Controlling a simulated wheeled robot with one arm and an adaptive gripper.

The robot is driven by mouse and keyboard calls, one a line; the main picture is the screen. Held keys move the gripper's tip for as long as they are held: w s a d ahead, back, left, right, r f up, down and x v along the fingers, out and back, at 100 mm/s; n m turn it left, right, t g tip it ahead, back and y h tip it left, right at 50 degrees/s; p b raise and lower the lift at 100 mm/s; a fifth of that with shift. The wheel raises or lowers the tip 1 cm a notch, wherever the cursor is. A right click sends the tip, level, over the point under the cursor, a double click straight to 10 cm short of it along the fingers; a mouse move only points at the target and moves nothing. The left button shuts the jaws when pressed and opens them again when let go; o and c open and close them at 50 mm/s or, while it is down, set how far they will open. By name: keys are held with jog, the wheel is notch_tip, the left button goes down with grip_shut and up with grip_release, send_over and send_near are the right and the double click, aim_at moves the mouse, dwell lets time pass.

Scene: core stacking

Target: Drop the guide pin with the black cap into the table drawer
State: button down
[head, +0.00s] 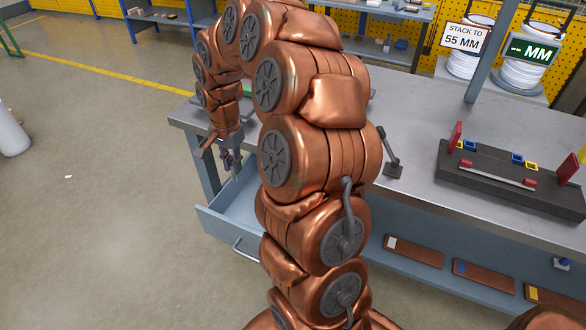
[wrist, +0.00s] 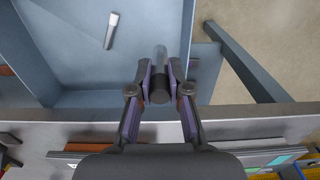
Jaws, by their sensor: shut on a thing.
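My gripper (head: 229,160) points down over the open table drawer (head: 221,224) in the head view. In the wrist view, my gripper (wrist: 160,88) is shut on the guide pin with the black cap (wrist: 160,62). The black end faces the camera and the grey shaft extends away between the pads. The pin appears over the drawer (wrist: 65,60), close to its right side wall. I cannot tell how high it is above the drawer floor. In the head view the pin is mostly hidden by the gripper.
A small light-coloured piece (wrist: 111,31) lies inside the drawer. The table edge (wrist: 50,118) is close to the gripper. On the table (head: 420,120), a dark fixture (head: 510,180) with red ends stands at the right. Open floor lies left of the drawer.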

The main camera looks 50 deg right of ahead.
jog(key=s+d+m+b, duration=0.3)
jog(key=s+d+m, duration=0.7)
jog(key=s+m, duration=0.15)
notch_tip(320, 180, down, 6)
jog(key=m, duration=0.1)
jog(key=shift+s+d+f+b, duration=0.2)
jog(key=shift+s+b, duration=0.05)
jog(key=shift+b, duration=0.15)
jog(key=c, duration=1)
grip_release()
jog(key=shift+c, duration=0.2)
jog(key=shift+r, duration=0.15)
notch_tip(320, 180, up, 12)
